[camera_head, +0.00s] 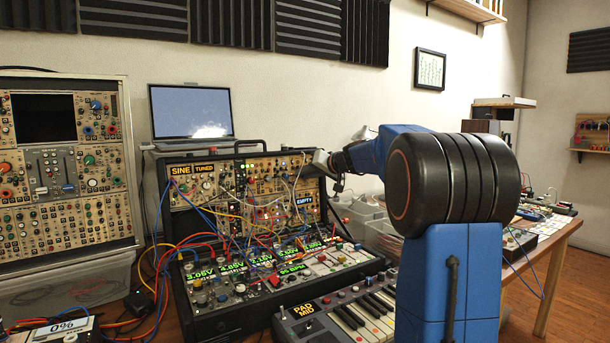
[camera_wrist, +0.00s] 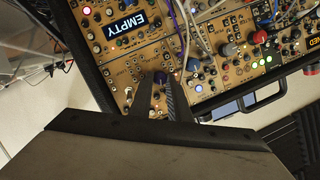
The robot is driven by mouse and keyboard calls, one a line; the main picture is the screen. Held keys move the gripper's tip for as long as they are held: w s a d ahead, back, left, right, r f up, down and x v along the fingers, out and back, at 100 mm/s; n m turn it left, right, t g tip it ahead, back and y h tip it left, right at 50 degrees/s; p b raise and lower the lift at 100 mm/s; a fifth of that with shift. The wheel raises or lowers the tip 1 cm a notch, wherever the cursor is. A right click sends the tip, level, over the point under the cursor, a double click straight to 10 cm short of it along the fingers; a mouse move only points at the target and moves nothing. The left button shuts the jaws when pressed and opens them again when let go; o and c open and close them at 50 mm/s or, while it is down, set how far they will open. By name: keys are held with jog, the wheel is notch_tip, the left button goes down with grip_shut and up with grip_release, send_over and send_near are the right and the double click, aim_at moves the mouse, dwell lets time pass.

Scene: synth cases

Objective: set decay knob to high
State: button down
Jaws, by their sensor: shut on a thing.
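My gripper (camera_wrist: 160,84) points at the modular synth panel (camera_wrist: 118,62). In the wrist view its two dark fingers stand on either side of a small dark blue knob (camera_wrist: 160,77), shut on it. I cannot read a label beside this knob, so I cannot tell from the picture that it is the decay knob, nor its setting. In the head view my arm reaches the right end of the synth case (camera_head: 255,170), where the gripper's fingertips and the knob are too small to make out.
An "EMPTY" display (camera_wrist: 125,27) is near the gripper, also in the head view (camera_head: 305,201). Patch cables (camera_wrist: 184,30) hang close by over the panel. Other knobs, such as a red one (camera_wrist: 258,37), sit further right. A keyboard (camera_head: 350,315) stands in front of the case.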

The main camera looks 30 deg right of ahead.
jog(key=m+t, duration=0.1)
jog(key=m, duration=0.3)
jog(key=m+t+y, duration=0.1)
jog(key=m, duration=0.3)
jog(key=f+m+t+y, duration=0.1)
jog(key=m, duration=0.3)
jog(key=shift+s+d+f+m, duration=0.1)
jog(key=shift+d+m, duration=0.1)
jog(key=shift+m, duration=0.5)
jog(key=c, duration=1.7)
grip_release()
jog(key=shift+o, duration=0.2)
jog(key=v, duration=1.7)
jog(key=shift+s+f, duration=0.2)
jog(key=shift+f, duration=0.05)
jog(key=shift+d, duration=0.15)
